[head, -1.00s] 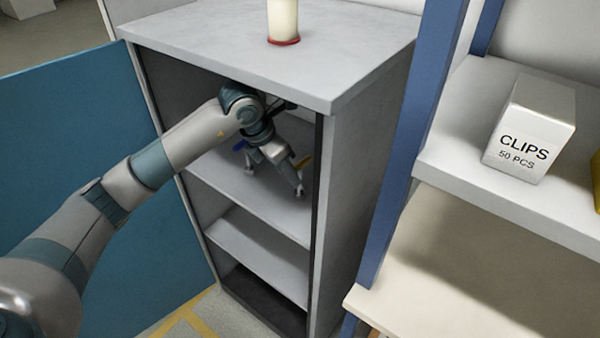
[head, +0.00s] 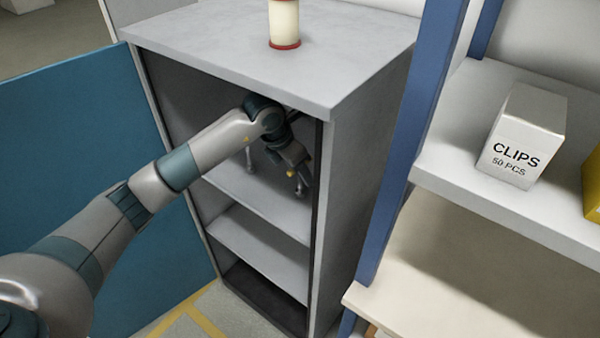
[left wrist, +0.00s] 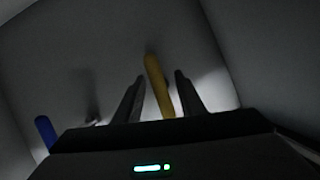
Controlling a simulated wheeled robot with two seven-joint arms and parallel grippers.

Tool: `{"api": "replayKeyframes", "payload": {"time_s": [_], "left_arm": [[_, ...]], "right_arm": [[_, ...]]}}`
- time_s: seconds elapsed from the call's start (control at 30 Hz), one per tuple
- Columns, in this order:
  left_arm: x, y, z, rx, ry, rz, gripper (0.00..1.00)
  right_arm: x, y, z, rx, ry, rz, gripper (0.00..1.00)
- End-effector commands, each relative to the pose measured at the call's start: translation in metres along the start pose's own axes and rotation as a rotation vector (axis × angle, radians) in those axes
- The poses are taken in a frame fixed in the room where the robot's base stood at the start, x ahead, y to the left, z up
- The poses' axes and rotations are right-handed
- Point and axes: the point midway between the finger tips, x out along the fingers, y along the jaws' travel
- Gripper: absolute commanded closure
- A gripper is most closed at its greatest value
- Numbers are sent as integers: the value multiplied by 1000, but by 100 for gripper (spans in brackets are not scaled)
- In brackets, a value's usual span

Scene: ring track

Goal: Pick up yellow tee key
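The yellow tee key (left wrist: 157,84) shows in the left wrist view as a yellow bar between my two fingers. My left gripper (left wrist: 159,78) is open, with a finger on either side of the bar and a visible gap to each. In the head view my left gripper (head: 275,179) is inside the grey cabinet, above its upper shelf (head: 245,190). My right gripper is in neither view.
A blue bar (left wrist: 45,130) lies left of my gripper in the wrist view. The cabinet's right wall (head: 345,200) and top (head: 270,50) are close to my arm. Its blue door (head: 90,170) stands open at left. A pale cylinder (head: 284,24) stands on top.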

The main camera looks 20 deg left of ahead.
Motion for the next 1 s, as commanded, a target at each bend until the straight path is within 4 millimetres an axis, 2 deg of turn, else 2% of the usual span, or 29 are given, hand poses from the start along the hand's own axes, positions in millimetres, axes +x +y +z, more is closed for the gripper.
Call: {"api": "replayKeyframes", "payload": {"time_s": [0.33,0.4,0.5,1.0], "left_arm": [[0,0,0,0,0,0,63],[0,0,0,0,0,0,80],[0,0,0,0,0,0,100],[-4,0,2,1,-1,0,100]], "right_arm": [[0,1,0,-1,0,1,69],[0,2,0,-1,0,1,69],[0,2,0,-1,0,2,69],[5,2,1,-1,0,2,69]]}}
